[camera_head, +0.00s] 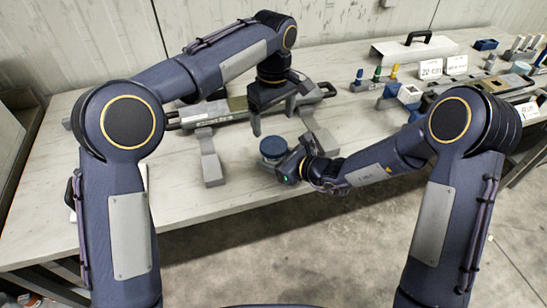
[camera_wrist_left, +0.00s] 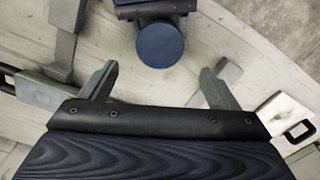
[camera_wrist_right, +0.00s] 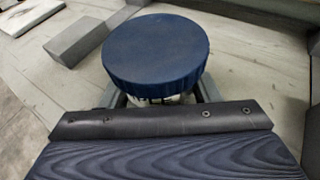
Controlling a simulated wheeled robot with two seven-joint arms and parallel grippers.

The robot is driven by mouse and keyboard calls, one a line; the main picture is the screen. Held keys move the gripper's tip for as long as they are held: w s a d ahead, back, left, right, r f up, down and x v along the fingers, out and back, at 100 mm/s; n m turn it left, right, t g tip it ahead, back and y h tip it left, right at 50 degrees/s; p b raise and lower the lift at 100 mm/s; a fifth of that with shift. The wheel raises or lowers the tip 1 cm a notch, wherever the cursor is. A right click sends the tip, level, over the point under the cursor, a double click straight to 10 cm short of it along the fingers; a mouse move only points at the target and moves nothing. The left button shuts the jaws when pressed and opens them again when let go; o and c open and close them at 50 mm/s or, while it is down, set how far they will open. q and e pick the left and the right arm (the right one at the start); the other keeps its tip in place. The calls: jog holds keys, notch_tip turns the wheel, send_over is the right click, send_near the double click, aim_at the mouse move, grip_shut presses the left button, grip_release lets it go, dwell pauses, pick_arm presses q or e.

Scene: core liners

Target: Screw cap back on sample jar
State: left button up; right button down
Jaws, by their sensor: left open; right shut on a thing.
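The sample jar (camera_wrist_right: 163,98) stands upright with the blue cap (camera_wrist_right: 157,50) seated over its top; whether the cap is threaded tight cannot be told. In the head view the blue cap (camera_head: 273,146) shows beside my right gripper (camera_head: 278,160), which is shut around the jar below the cap. My left gripper (camera_head: 276,118) is open and empty, above and behind the jar with its fingers pointing down. In the left wrist view the cap (camera_wrist_left: 160,44) lies beyond and between the open left fingers (camera_wrist_left: 157,85). Most of the jar body is hidden.
A long grey core liner tool (camera_head: 205,112) lies behind the jar on the table (camera_head: 100,220). Grey blocks (camera_head: 210,160) stand left and right of the jar. A rack with coloured pegs (camera_head: 375,82) and a white case (camera_head: 415,47) are at the back right.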

aim_at(274, 145)
pick_arm(q)
jog(key=shift+f, duration=0.1)
jog(key=shift+f, duration=3.95)
jog(key=shift+c, duration=0.4)
jog(key=c, duration=0.9)
jog(key=m, duration=0.6)
jog(key=shift+m, duration=0.3)
jog(key=shift+c, duration=0.2)
jog(key=o, duration=1.1)
